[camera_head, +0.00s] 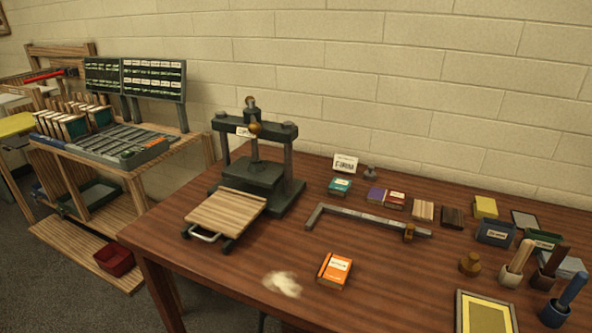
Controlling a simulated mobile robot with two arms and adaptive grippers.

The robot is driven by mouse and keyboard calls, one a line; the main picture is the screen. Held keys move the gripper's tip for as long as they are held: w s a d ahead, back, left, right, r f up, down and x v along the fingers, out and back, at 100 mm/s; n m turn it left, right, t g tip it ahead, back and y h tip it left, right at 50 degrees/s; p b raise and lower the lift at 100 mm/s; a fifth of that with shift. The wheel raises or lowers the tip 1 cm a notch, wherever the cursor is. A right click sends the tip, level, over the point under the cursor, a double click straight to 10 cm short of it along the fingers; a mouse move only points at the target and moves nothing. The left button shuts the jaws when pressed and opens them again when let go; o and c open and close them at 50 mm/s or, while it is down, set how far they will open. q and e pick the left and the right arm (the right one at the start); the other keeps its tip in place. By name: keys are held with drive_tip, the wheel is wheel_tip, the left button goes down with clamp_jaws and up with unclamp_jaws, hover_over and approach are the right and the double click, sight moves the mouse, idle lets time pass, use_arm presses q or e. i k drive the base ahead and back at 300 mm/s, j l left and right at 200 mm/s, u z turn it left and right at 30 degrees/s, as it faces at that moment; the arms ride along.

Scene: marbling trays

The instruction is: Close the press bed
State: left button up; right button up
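The press (256,160) stands at the left-back of the brown table, with a dark frame, a central screw and a dark pressing plate (252,174). Its wooden bed (226,211) is slid out toward the front left on dark rails, mostly clear of the plate. A pale metal handle (204,235) is on the bed's front edge. The bed looks bare. Neither of my grippers is in view.
An orange box (335,270) and a pale powdery patch (283,284) lie in front of the press. A long metal bar tool (365,218) lies to its right. Several small boxes, tools and a yellow framed tray (485,318) fill the right side. The table's front-left edge is clear.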

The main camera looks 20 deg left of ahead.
sight(228, 212)
drive_tip(key=u, duration=1.3)
